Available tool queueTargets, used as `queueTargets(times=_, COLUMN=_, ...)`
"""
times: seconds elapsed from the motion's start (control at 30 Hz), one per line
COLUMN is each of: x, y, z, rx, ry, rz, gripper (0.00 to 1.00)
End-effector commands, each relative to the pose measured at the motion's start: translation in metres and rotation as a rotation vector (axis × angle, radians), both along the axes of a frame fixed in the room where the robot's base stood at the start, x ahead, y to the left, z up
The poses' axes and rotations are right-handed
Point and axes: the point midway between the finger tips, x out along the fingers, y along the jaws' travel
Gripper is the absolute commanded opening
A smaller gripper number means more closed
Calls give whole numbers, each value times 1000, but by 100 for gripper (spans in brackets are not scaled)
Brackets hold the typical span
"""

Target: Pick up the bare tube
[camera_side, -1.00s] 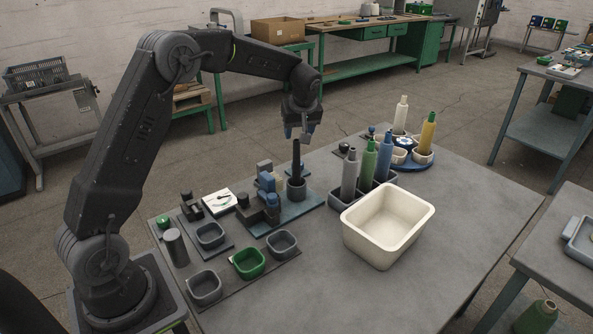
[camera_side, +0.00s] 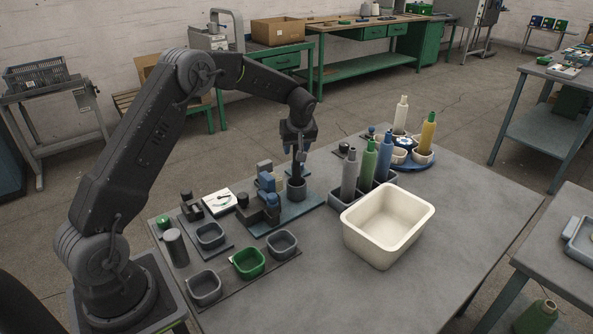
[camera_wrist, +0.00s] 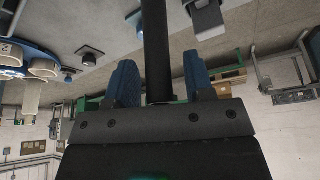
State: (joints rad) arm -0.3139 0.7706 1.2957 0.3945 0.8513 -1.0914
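The bare tube (camera_side: 297,174) is a slim black tube. It stands upright in a dark round holder (camera_side: 296,189) on the blue-grey plate of the winder fixture. My gripper (camera_side: 299,150) is above the holder, pointing down, with its fingers around the upper part of the tube. In the wrist view the tube (camera_wrist: 157,50) runs between the two blue fingertips (camera_wrist: 160,82). A gap shows on each side of it, so the gripper is open. The tube's top is hidden by my gripper.
A cream bin (camera_side: 388,226) stands to the right. Gray, green and blue cones stand in a dark rack (camera_side: 336,199) beside the fixture. Several small trays, including a green one (camera_side: 249,263), lie in front. The table's front right is clear.

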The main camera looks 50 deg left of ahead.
Motion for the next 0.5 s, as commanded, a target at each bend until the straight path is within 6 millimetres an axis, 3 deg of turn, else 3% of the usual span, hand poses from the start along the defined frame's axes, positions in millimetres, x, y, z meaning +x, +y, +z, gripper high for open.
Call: queueTargets(times=0.5, x=0, y=0, z=0, rx=0, ry=0, rz=0, gripper=2)
